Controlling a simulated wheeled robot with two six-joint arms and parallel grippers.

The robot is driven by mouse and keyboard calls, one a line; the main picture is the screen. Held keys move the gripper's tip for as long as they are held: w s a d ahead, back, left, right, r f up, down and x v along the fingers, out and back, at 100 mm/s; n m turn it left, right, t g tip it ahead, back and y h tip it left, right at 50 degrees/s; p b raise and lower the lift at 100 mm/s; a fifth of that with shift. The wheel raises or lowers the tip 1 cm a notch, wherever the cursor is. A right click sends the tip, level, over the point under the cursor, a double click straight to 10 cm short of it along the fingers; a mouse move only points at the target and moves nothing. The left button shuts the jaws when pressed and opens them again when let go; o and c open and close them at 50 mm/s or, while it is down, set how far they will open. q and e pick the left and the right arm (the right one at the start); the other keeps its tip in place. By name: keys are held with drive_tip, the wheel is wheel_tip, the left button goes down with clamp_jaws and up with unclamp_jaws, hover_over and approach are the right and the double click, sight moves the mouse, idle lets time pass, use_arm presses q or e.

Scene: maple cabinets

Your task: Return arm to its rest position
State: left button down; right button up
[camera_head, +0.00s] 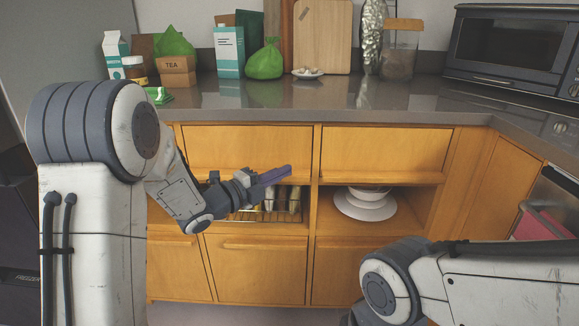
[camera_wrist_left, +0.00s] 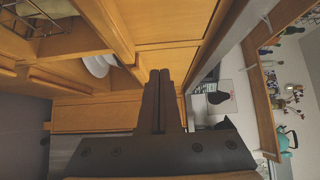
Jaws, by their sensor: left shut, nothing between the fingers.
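My left arm comes in from the left in the head view and bends down toward the cabinet fronts. My left gripper (camera_head: 286,172) is shut and empty, in front of the open shelf with the wire rack. In the left wrist view its two fingers (camera_wrist_left: 160,75) lie together, with cabinet doors beyond them. My right arm (camera_head: 470,275) shows at the lower right of the head view. My right gripper is not in view.
An open shelf holds a wire rack (camera_head: 265,213); the one to its right holds white plates (camera_head: 364,207) with a bowl. The grey counter (camera_head: 330,97) above carries a tea box (camera_head: 177,74), a green bag (camera_head: 265,62), a cutting board (camera_head: 322,38) and a toaster oven (camera_head: 512,50).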

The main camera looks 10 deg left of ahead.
use_arm(q)
drive_tip(key=a+v, duration=0.1)
drive_tip(key=v, duration=0.5)
drive_tip(key=s+d+f+n+g+y, duration=0.5)
drive_tip(key=d+n+y, duration=0.3)
drive_tip(key=n, duration=0.3)
drive_tip(key=s+d+f+n+g+y, duration=0.1)
drive_tip(key=s+f+n+g, duration=0.15)
drive_tip(key=s, duration=0.65)
drive_tip(key=s+d+f+n+g+y, duration=0.1)
drive_tip(key=s+n+g, duration=0.25)
drive_tip(key=s, duration=0.65)
drive_tip(key=s+d+f+n+g, duration=0.1)
drive_tip(key=s+n+g, duration=0.15)
drive_tip(key=s, duration=0.65)
wheel_tip(320, 180, up, 35)
drive_tip(key=p, duration=3.5)
drive_tip(key=shift+w+f+m+p, duration=0.25)
drive_tip(key=shift+m+p, duration=0.05)
drive_tip(key=shift+m, duration=0.15)
drive_tip(key=shift+g, duration=0.25)
